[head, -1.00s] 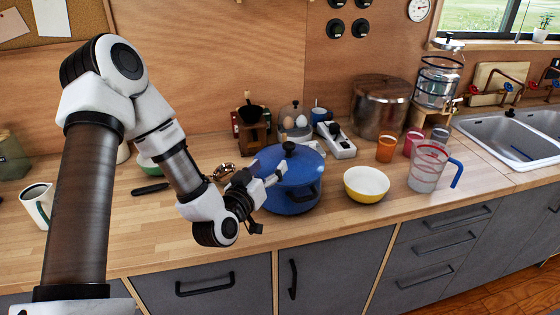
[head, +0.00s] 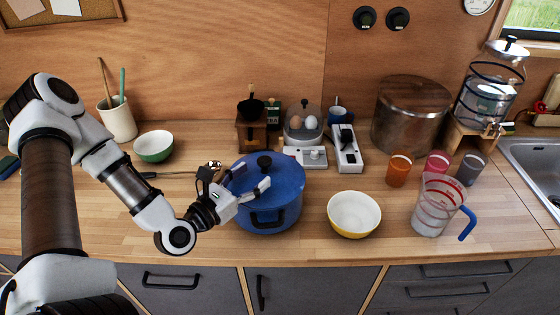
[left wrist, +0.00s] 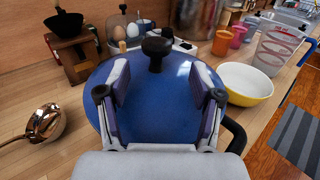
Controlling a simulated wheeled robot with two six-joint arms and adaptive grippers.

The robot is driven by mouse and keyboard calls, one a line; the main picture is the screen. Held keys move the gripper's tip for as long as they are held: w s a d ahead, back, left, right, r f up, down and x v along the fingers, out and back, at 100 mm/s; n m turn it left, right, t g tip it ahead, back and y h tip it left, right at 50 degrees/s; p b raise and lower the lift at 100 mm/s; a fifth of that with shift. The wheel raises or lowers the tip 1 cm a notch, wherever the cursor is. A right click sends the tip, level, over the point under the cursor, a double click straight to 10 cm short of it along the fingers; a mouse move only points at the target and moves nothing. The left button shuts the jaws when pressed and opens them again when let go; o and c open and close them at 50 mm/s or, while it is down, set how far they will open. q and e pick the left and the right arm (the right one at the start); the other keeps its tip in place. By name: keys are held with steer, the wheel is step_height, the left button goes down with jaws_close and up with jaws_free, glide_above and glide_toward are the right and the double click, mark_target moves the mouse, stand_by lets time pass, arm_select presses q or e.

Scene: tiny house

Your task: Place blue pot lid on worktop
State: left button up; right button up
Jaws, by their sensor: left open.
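A blue pot (head: 268,212) stands on the wooden worktop (head: 310,238), and its blue lid (head: 285,175) with a black knob (head: 265,162) sits on top of it. My left gripper (head: 254,181) is at the near left side of the lid, in front of the knob. In the left wrist view the gripper (left wrist: 158,85) is open over the lid (left wrist: 155,112). The knob (left wrist: 157,50) stands beyond the fingertips, and nothing is between the fingers. My right gripper is not in view.
A yellow bowl (head: 354,213) and a measuring jug (head: 436,207) stand right of the pot. A coffee grinder (head: 252,130), egg holder (head: 303,124) and power strip (head: 346,150) stand behind it. A green bowl (head: 154,146) is at left.

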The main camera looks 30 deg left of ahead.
mark_target(259, 164)
arm_select(q)
steer(key=shift+w+f+b, duration=0.3)
steer(key=shift+w+b, duration=0.3)
steer(key=shift+w, duration=0.05)
steer(key=shift+s+a+r, duration=0.1)
steer(key=shift+s+r, duration=0.15)
steer(key=shift+r, duration=0.25)
steer(key=shift+s+r, duration=0.25)
steer(key=shift+r, duration=0.2)
steer(key=shift+w+r+p, duration=0.3)
steer(key=shift+p, duration=0.1)
steer(key=w, duration=0.5)
steer(key=shift+d+f+p, duration=0.3)
steer(key=shift+f+p, duration=0.1)
steer(key=shift+s+r, duration=0.15)
steer(key=shift+s, duration=0.15)
steer(key=shift+s+a, duration=0.1)
steer(key=shift+c, duration=0.9)
jaws_close()
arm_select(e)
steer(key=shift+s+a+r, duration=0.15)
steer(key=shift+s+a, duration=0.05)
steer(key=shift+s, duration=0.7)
